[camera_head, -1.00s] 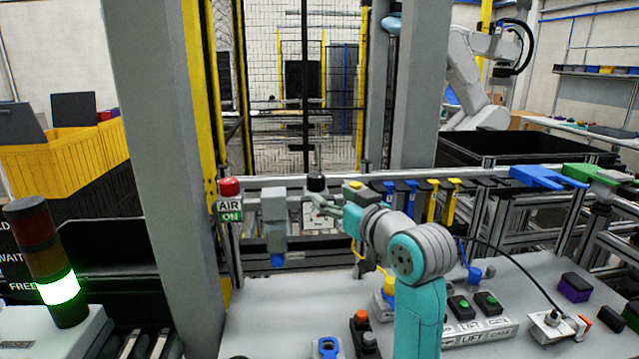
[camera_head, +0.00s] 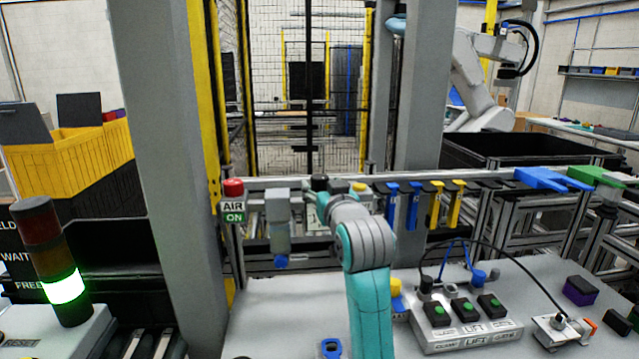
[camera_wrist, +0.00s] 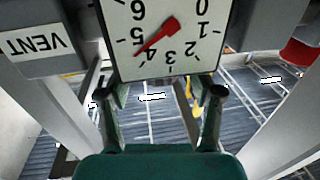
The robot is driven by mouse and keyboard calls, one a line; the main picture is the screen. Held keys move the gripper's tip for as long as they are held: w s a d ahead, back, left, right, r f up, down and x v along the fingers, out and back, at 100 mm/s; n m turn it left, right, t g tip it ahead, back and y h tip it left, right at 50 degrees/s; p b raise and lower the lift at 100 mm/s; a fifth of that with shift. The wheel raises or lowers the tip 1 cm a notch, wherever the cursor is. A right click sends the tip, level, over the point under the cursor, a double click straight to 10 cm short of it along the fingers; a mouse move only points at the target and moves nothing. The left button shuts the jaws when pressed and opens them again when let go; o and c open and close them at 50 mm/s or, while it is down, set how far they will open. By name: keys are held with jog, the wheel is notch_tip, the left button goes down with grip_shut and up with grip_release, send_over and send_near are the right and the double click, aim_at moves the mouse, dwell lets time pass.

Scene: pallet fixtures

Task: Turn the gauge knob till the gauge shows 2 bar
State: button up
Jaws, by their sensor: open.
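The gauge (camera_wrist: 190,15) has a white square face, upside down at the top of the wrist view. Its red needle (camera_wrist: 155,37) points between 4 and 5. In the head view my arm and gripper hide most of the gauge. A black round cap (camera_head: 319,183), perhaps the gauge knob, shows above my gripper (camera_head: 318,205) there. I cannot make out the knob in the wrist view. My gripper also shows in the wrist view (camera_wrist: 163,95). It is open, its two fingers apart just below the gauge face in the picture, with nothing visible gripped.
A grey unit (camera_head: 279,220) stands left of my gripper, and a VENT label (camera_wrist: 33,45) shows left of the gauge. Blue and yellow hooks (camera_head: 436,208) hang at right. A button box (camera_head: 465,322) stands on the front table.

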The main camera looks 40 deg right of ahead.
aim_at(319, 182)
jog(key=shift+x, duration=1.5)
jog(key=c, duration=1.2)
jog(key=shift+o, duration=0.2)
jog(key=shift+y, duration=0.3)
jog(key=shift+d+n+t+y, duration=0.1)
jog(key=shift+n+t+y, duration=0.6)
jog(key=shift+n+y, duration=2.4)
jog(key=shift+y, duration=1.3)
